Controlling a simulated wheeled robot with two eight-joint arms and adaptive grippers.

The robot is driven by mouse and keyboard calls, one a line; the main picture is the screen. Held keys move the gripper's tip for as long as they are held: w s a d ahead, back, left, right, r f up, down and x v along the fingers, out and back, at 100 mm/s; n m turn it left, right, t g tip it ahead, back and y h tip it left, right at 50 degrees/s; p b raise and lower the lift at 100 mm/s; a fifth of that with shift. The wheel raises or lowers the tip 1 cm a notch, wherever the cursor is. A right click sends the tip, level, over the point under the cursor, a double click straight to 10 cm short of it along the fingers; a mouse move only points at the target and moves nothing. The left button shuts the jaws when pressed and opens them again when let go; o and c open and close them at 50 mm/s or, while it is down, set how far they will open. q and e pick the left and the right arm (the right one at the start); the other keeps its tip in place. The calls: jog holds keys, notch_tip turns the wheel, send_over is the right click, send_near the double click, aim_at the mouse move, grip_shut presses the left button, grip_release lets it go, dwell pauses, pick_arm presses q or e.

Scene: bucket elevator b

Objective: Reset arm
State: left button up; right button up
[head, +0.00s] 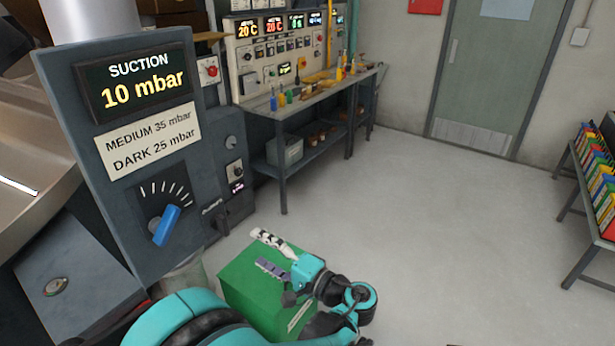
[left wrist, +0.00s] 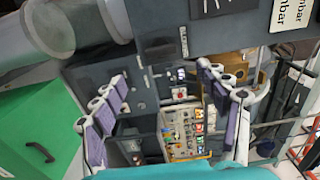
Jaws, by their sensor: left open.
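My left gripper (head: 268,256) is open and empty in the head view, held over a green box (head: 236,281) that stands low in front of the control panel. In the left wrist view its two fingers (left wrist: 166,118) are spread apart with nothing between them. The green box shows at the left of that view (left wrist: 40,125) with a dark handle on it. The suction panel (head: 80,145) reads 10 mbar and has a blue dial handle (head: 166,226), which the gripper does not touch. My right gripper is in neither view.
A workbench (head: 300,98) with coloured bottles stands along the back wall under an instrument board. A grey door (head: 490,75) is at the back right. A rack of coloured binders (head: 600,170) stands at the right edge. The middle floor (head: 440,230) is clear.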

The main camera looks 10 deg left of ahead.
pick_arm(q)
jog(key=s+a+f+g+h, duration=0.2)
jog(key=s+a+f+h, duration=0.3)
jog(key=s+f+h, duration=0.3)
jog(key=s+d+f+n+t+h, duration=0.1)
jog(key=s+d+n+h, duration=0.3)
jog(key=d+h, duration=0.4)
jog(key=shift+s+d+t+h, duration=0.3)
jog(key=shift+s+t, duration=0.4)
jog(key=shift+s, duration=0.05)
